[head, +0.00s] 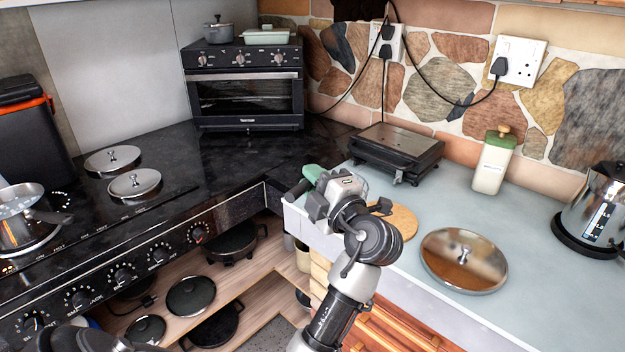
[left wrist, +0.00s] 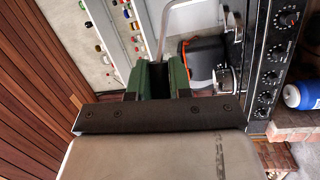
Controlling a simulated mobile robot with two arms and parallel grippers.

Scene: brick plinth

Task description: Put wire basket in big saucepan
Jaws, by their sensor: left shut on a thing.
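In the left wrist view, the green fingers (left wrist: 163,78) are shut on a thin bent metal rod (left wrist: 163,32). I cannot tell whether the rod belongs to the wire basket; no basket body shows clearly. A steel saucepan (head: 22,232) with a dark handle stands on the hob at the left edge, partly cut off. It may be the big saucepan. A shiny piece overlaps its top.
Two steel lids (head: 135,184) lie on the hob. A third lid (head: 463,260) lies on the right counter near a round wooden board (head: 400,222). A black grill (head: 396,152), white jar (head: 494,160) and kettle (head: 596,212) stand there. An oven (head: 246,88) fills the back corner.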

